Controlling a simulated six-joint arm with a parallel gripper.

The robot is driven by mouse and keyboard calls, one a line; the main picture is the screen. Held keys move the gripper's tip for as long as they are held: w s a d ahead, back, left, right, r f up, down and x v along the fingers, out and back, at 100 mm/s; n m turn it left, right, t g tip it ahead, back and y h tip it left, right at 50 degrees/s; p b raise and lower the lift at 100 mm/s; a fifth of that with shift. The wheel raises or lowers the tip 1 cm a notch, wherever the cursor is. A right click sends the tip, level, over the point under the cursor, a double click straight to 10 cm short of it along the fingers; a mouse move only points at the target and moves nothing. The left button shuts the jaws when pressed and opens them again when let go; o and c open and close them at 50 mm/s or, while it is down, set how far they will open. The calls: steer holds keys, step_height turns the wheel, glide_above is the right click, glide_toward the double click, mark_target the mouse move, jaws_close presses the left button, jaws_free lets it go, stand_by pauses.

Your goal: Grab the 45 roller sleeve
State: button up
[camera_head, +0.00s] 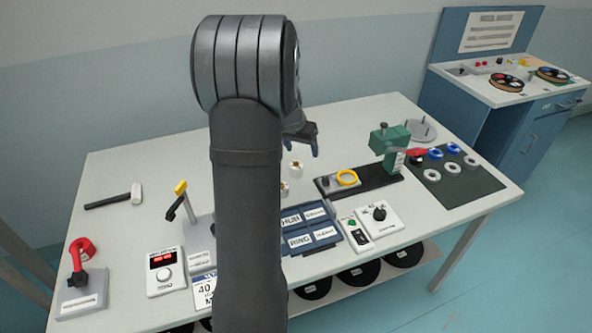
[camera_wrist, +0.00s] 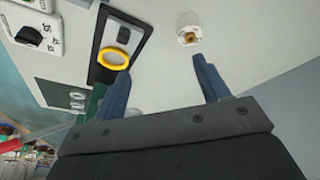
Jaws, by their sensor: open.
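Two small white sleeves with brass-coloured centres stand on the table; one (camera_head: 295,168) is just below my gripper in the head view. The other (camera_head: 284,188) is nearer and partly hidden by my arm. No 45 mark is readable on either, so I cannot tell which is the 45 roller sleeve. The wrist view shows one white sleeve (camera_wrist: 188,25) beyond the right fingertip, apart from it. My gripper (camera_head: 302,146) is open and empty above the table. Its two blue fingers also show in the wrist view (camera_wrist: 158,64).
A dark plate with a yellow ring (camera_head: 347,177) lies right of the sleeves. A green press (camera_head: 388,137) and a dark mat (camera_head: 463,187) with white and blue rings stand further right. A blue labelled tray (camera_head: 308,238) and a dial box (camera_head: 378,215) are nearer. A hammer (camera_head: 112,198) lies left.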

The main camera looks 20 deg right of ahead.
mark_target(295, 164)
steer(key=w+a+r+m, duration=0.1)
steer(key=w+a, duration=0.2)
steer(key=a, duration=0.1)
steer(key=shift+t, duration=0.3)
steer(key=x, duration=1.1)
steer(key=shift+d+f, duration=0.2)
steer(key=shift+d, duration=0.05)
steer(key=shift+w+x, duration=0.15)
steer(key=shift+x, duration=1.2)
steer(key=shift+w+x, duration=0.2)
steer(key=shift+x, duration=1.15)
steer(key=shift+r, duration=0.1)
steer(key=shift+c, duration=0.5)
steer(key=c, duration=1)
